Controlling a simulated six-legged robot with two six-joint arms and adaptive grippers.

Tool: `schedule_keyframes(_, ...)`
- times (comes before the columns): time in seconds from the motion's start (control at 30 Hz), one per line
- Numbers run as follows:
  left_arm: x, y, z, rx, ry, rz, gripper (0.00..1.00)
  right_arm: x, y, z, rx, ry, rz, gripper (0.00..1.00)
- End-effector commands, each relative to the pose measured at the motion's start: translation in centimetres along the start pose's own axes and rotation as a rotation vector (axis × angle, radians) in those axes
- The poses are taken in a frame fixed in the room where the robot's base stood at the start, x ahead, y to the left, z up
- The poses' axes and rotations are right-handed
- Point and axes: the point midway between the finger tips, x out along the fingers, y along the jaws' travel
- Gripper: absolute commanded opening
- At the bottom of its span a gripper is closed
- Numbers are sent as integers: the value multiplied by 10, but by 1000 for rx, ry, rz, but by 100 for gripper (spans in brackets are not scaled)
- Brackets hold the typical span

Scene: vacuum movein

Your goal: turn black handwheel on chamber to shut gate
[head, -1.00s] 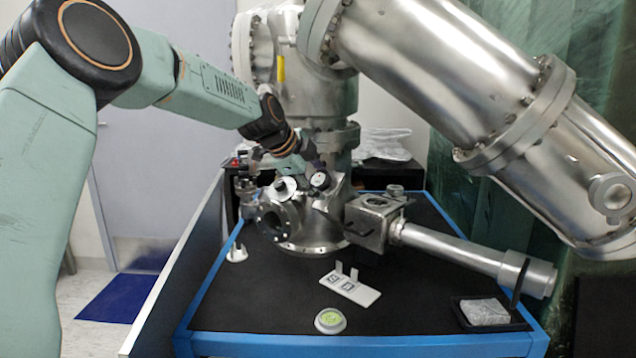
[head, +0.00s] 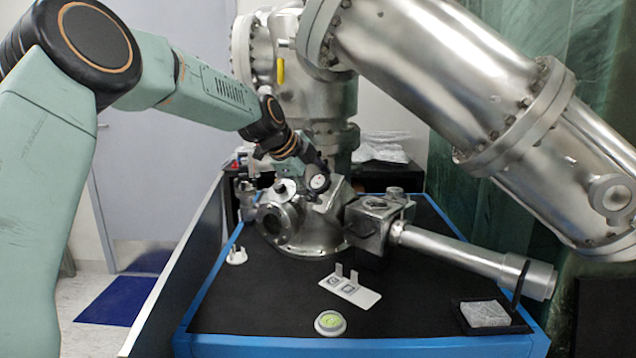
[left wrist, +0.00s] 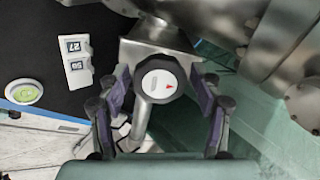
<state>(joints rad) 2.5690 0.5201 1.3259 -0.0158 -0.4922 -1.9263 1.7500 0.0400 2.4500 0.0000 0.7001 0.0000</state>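The black handwheel (left wrist: 160,80) shows in the left wrist view as a black rim around a white face with a red arrow and a grey bar. In the head view the handwheel (head: 318,183) is small, on the steel chamber (head: 318,238). My left gripper (left wrist: 166,82) is open, with one finger on each side of the wheel and visible gaps between fingers and rim. I cannot tell how deep the fingers reach. In the head view my left gripper (head: 315,168) is small and dark just above the wheel. The gate is hidden. My right gripper is not in view.
A white numbered plate (head: 351,290) and a round green level (head: 330,322) lie on the black tabletop (head: 265,305). A steel tube (head: 460,249) runs right from the chamber. A black tray (head: 520,322) holds a clear packet. A large steel cylinder (head: 450,90) overhangs the right.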

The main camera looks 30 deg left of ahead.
Motion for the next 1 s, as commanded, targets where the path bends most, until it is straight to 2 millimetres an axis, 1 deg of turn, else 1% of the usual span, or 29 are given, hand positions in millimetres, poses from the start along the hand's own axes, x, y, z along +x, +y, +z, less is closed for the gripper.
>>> schedule_keyframes(0.33,0,0,0,-1,0,0,73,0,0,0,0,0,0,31)
schedule_keyframes(0.47,-9,0,0,-2,2,-1,73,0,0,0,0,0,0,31)
schedule_keyframes(0.57,-23,-1,0,-2,2,-3,73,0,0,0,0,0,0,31)
schedule_keyframes(0.8,-67,-1,0,0,3,-4,73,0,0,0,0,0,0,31)
schedule_keyframes(1.0,-100,-1,0,-2,2,-4,73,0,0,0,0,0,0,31)
